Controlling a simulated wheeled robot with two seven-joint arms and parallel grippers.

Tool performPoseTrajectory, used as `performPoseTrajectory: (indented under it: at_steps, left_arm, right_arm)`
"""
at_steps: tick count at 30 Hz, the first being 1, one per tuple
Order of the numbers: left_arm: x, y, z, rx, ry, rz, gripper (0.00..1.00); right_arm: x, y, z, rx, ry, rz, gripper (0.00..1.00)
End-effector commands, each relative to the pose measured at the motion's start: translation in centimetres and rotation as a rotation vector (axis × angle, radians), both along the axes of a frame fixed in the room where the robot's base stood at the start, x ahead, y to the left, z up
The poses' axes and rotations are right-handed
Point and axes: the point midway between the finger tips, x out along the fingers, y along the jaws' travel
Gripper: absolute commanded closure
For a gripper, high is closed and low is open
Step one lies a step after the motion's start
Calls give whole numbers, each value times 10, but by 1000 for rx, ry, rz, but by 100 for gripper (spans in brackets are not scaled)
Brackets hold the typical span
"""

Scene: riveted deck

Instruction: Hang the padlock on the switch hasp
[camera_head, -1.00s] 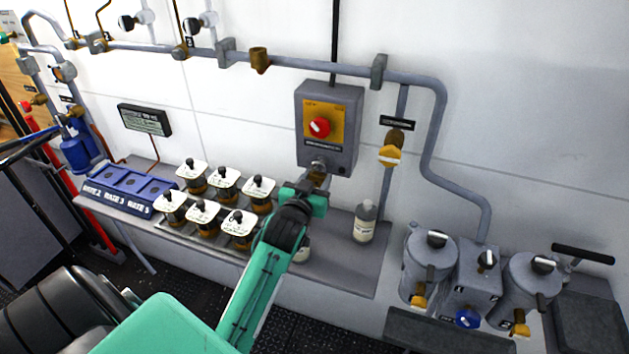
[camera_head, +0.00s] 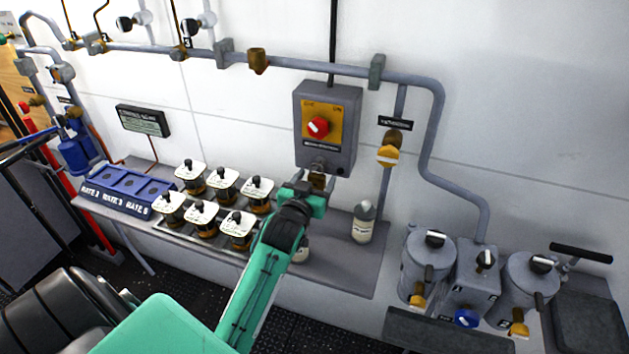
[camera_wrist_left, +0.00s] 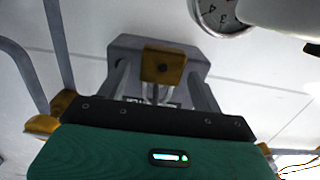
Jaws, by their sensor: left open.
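The grey switch box (camera_head: 326,107) with a yellow plate and red knob (camera_head: 318,127) is on the white wall. The hasp area (camera_head: 318,168) is at its lower edge. A small brass padlock (camera_head: 317,181) shows just below it, partly hidden by my gripper. In the left wrist view the brass padlock body (camera_wrist_left: 162,66) shows with a pale shackle (camera_wrist_left: 157,93). I cannot tell whether the shackle is through the hasp. My left gripper (camera_head: 313,187) is open, right at the padlock, under the box. My right gripper is not in view.
A shelf (camera_head: 345,270) below holds several white-topped brass units (camera_head: 222,182), a blue rack (camera_head: 128,190) and a white bottle (camera_head: 363,222). A pipe (camera_head: 432,160) with a brass valve (camera_head: 390,150) runs right of the box. Grey canisters (camera_head: 428,262) stand at the right.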

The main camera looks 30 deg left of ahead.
Motion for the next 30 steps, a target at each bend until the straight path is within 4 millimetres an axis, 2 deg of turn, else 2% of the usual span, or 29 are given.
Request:
performPoseTrajectory:
  at_steps: [5,8,11,21,24,30]
  left_arm:
    - [-2,-1,-1,0,1,0,33]
    - [-10,-2,-2,0,1,0,33]
    - [-25,-6,-2,-1,1,0,33]
    - [-94,-22,1,-1,2,0,33]
    - [-111,-26,3,-1,1,0,33]
    - [-130,-31,5,0,0,0,33]
  right_arm:
    - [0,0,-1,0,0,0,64]
    - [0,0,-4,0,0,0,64]
    - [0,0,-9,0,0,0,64]
    - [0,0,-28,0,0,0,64]
    - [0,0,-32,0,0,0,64]
    - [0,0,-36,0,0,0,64]
